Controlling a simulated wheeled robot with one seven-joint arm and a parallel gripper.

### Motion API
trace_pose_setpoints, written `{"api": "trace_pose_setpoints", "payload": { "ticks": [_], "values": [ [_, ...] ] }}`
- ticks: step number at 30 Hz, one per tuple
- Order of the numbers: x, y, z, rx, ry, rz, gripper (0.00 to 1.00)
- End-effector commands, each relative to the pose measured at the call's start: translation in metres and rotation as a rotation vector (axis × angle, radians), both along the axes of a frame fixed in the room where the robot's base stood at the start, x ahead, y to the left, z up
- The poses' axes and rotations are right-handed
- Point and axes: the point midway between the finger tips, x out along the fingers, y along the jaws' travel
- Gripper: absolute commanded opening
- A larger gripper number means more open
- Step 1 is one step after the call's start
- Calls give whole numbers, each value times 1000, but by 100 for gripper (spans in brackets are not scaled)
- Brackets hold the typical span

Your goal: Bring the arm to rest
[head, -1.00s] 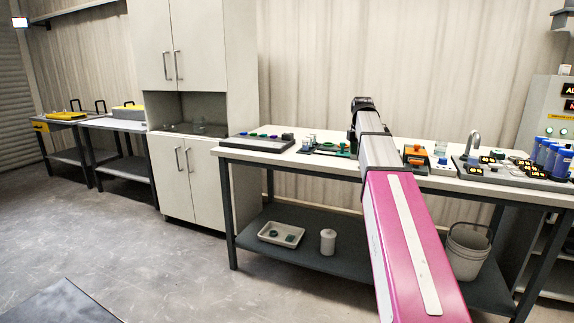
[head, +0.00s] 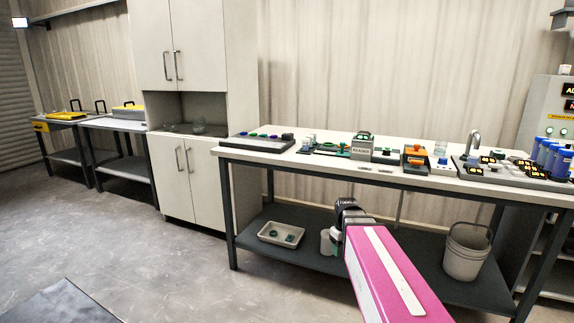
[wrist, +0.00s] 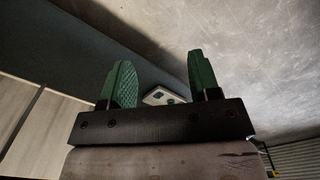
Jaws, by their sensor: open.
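My arm, with a pink link, shows in the head view in front of the workbench (head: 400,176). Its far end is now low, below the tabletop and before the lower shelf (head: 280,240). My gripper's fingertips are hidden in the head view. In the wrist view my gripper (wrist: 158,80) shows two green fingers standing wide apart with nothing held between them. A small pale tray with a dark green item (wrist: 163,97) shows beyond the gap, apart from the fingers.
On the shelf are a white tray (head: 265,234) and a white canister (head: 325,243), partly hidden by my arm. A grey bucket (head: 466,252) stands at right. The bench holds a reader (head: 363,146), blue bottles (head: 562,160) and other gear.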

Motion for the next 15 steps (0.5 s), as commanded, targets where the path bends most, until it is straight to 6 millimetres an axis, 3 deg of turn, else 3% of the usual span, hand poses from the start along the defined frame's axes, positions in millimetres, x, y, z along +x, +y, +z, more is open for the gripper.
{"api": "trace_pose_setpoints", "payload": {
  "ticks": [1, 6, 10, 15],
  "values": [
    [-21, 4, -15, 1, 4, -67, 56],
    [-62, 13, -53, 2, 3, -294, 56],
    [-83, 17, -70, 3, 0, -417, 56],
    [-94, 19, -79, 3, -2, -489, 56]
  ]
}}
